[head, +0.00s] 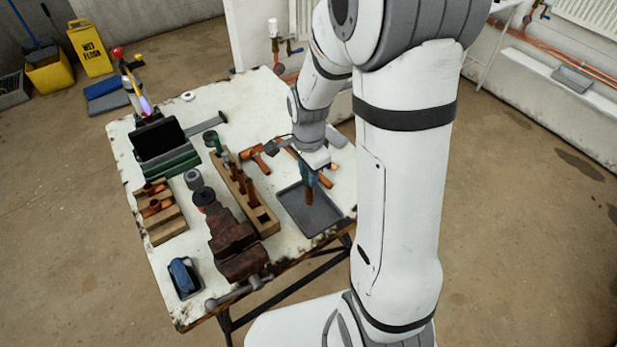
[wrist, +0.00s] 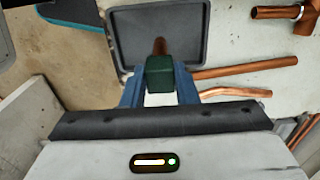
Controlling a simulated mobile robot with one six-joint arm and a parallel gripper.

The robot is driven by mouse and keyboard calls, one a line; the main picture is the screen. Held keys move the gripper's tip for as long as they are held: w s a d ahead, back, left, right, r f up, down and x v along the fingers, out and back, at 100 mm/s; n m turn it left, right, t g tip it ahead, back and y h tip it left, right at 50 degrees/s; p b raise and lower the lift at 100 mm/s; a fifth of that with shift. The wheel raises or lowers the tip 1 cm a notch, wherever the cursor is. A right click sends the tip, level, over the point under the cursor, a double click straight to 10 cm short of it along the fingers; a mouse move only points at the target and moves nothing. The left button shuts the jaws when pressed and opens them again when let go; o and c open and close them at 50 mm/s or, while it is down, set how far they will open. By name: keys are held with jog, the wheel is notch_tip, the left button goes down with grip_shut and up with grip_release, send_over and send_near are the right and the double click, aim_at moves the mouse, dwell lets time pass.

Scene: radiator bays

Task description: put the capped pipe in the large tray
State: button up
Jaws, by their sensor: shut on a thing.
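The capped pipe (head: 309,197) is copper and hangs roughly upright below my gripper (head: 307,180). In the wrist view, a green block-like cap (wrist: 160,74) sits between the blue fingers of my gripper (wrist: 160,88), with the copper pipe (wrist: 160,46) showing beyond it. My gripper is shut on it. The large tray (head: 325,219) is dark grey, shallow and empty apart from the pipe in front of it. It also shows in the wrist view (wrist: 205,30). The pipe is over the tray; I cannot tell whether its lower end touches the bottom.
A wooden rack (head: 264,218) with several upright copper pipes stands left of the tray, beside a rusty vise (head: 233,246). Loose copper pipes (wrist: 245,69) lie close to the tray.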

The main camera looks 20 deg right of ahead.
jog(key=shift+f, duration=1.2)
jog(key=shift+f, duration=0.15)
jog(key=o, duration=0.9)
notch_tip(320, 180, up, 12)
jog(key=s+r+n+t, duration=0.1)
jog(key=s+r+n, duration=0.1)
jog(key=s+n, duration=0.2)
jog(key=s+r+n+t, duration=0.1)
jog(key=s+r+n, duration=0.2)
jog(key=s+n, duration=0.2)
jog(key=s+r+n+t, duration=0.1)
jog(key=s+r+n, duration=0.1)
jog(key=s+n, duration=0.3)
jog(key=shift+s+r, duration=0.15)
jog(key=shift+r, duration=0.05)
